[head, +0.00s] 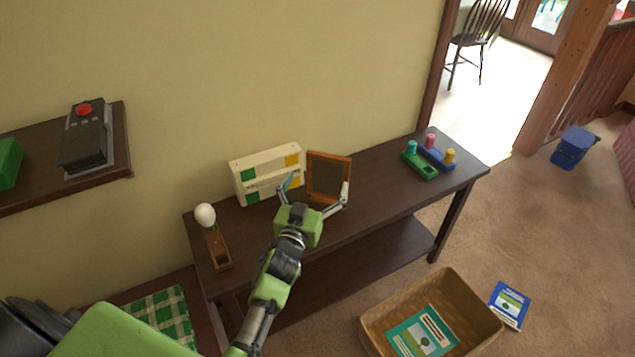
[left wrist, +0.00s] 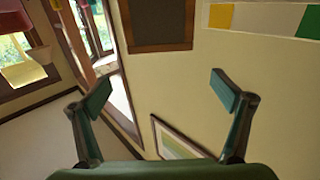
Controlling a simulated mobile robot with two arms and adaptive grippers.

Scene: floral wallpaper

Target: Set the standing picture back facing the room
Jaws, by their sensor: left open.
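The standing picture (head: 328,177) is upright on the dark console table (head: 375,190), close to the wall. It has an orange-brown wooden frame around a plain dark brown panel, and no image shows on this side. In the left wrist view the standing picture (left wrist: 157,22) is at the top, seen upside down. My left gripper (head: 315,187) is open in front of it, with one finger near its right edge and the other in front of the white box. In the left wrist view nothing is between the fingertips (left wrist: 162,93). My right gripper is out of view.
The white box with coloured squares (head: 268,174) stands just left of the picture. A wooden stand with a white ball (head: 213,236) is at the table's left end, and a peg toy (head: 430,158) at the right. A basket (head: 480,318) is on the floor in front.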

